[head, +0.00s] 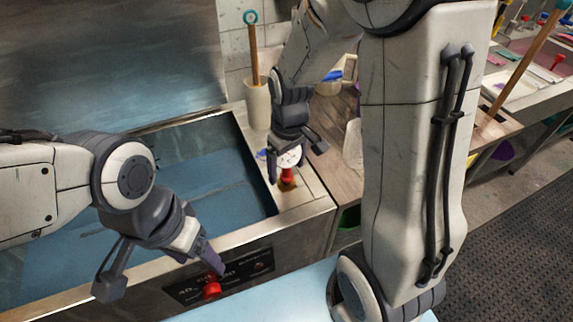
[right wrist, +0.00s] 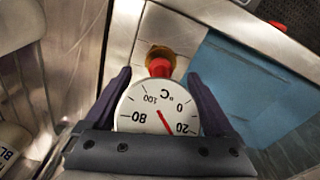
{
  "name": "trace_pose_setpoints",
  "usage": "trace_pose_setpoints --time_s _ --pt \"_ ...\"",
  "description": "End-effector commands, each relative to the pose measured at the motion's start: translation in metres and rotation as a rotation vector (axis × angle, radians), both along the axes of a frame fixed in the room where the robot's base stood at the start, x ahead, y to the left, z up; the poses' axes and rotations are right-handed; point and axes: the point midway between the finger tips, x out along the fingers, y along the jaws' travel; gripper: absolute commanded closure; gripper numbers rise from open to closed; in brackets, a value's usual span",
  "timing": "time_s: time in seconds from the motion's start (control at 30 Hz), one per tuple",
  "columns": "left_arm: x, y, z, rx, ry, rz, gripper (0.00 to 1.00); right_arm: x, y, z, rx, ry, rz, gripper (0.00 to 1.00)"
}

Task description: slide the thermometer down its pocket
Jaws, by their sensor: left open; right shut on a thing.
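The thermometer has a round white dial (head: 290,157) with a red collar below it. In the right wrist view its dial (right wrist: 158,110) reads in °C, with a red needle. My right gripper (head: 295,154) is shut on the dial, one finger on each side. The red collar (right wrist: 160,68) is at the brass-coloured pocket (right wrist: 158,50) in the metal rim, which also shows in the head view (head: 288,185). Any stem below the collar is hidden. My left gripper (head: 158,270) is open and empty at the vat's front, one finger close to a red knob (head: 211,289).
A metal vat (head: 120,262) of blue liquid (head: 215,180) lies left of the pocket. A cream cup (head: 258,105) with a wooden stick stands behind the thermometer. A wooden counter (head: 342,130) is to the right.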

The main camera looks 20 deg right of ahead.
Motion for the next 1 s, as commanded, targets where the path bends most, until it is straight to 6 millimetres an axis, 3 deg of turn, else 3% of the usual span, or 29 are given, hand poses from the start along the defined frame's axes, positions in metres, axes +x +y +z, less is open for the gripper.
trace_pose_setpoints --time_s 0.6,0.63,0.67,1.0 --pt "0.000 0.000 -0.012 0.000 0.000 0.000 0.28 0.000 0.000 -0.016 0.000 0.000 0.000 0.72" --pt "0.000 0.000 -0.011 0.000 0.000 0.000 0.28 0.000 0.000 -0.015 0.000 -0.001 0.000 0.03" --pt "0.000 0.000 -0.011 0.000 0.000 0.000 0.28 0.000 0.000 -0.015 0.000 -0.001 0.000 0.00" --pt "0.000 0.000 -0.010 0.000 0.000 0.000 0.28 0.000 0.000 -0.007 0.001 -0.002 0.000 0.00"
